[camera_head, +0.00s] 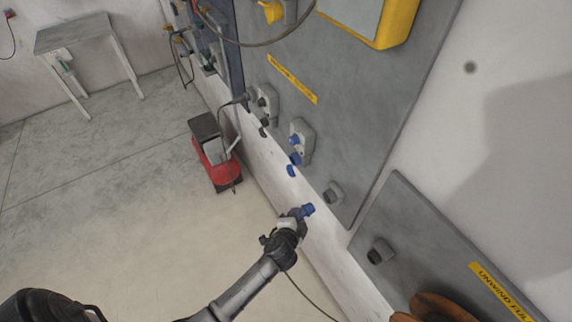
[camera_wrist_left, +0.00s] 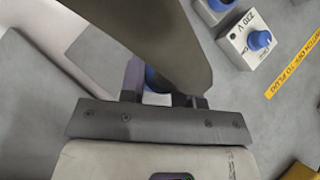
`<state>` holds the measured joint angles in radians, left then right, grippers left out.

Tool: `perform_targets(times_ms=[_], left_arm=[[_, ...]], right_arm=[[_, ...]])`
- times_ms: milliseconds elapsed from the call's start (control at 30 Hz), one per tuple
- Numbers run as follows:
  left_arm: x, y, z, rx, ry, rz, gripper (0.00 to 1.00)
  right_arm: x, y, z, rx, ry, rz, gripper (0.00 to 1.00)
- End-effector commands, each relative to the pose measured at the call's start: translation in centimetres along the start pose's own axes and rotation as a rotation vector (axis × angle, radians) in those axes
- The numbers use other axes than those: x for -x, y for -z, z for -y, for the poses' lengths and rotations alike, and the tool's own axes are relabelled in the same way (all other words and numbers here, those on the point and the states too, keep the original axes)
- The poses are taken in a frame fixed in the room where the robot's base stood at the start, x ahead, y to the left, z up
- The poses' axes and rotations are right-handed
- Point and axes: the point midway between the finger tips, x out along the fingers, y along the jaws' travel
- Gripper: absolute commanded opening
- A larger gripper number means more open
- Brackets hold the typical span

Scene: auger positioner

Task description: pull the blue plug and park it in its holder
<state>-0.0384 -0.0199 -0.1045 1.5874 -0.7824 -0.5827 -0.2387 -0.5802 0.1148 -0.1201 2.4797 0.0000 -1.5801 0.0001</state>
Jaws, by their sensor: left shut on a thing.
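The blue plug (camera_head: 307,210) is at the tip of my left gripper (camera_head: 294,217), with its blue end pointing to the upper right, apart from the wall. In the left wrist view my left gripper (camera_wrist_left: 165,97) is shut on the plug, and a bit of blue (camera_wrist_left: 156,80) shows between the fingers. A wide grey shape in front hides most of it. A grey socket box (camera_head: 304,129) with blue parts is on the wall panel above the gripper.
A cable (camera_head: 310,297) hangs below my left gripper. A red and black machine (camera_head: 214,155) stands on the floor beside the wall. A grey table (camera_head: 75,35) is at the back left. The floor on the left is clear.

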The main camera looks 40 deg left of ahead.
Motion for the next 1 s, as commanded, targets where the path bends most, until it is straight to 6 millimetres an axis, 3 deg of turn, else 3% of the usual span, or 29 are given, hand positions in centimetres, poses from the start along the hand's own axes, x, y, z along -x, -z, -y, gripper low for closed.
perform_targets(times_ms=[1000], left_arm=[[-3.4,3.4,0.0,0.001,0.001,-0.001,0.02]], right_arm=[[-1.6,-0.6,-0.2,0.009,-0.007,0.001,0.43]])
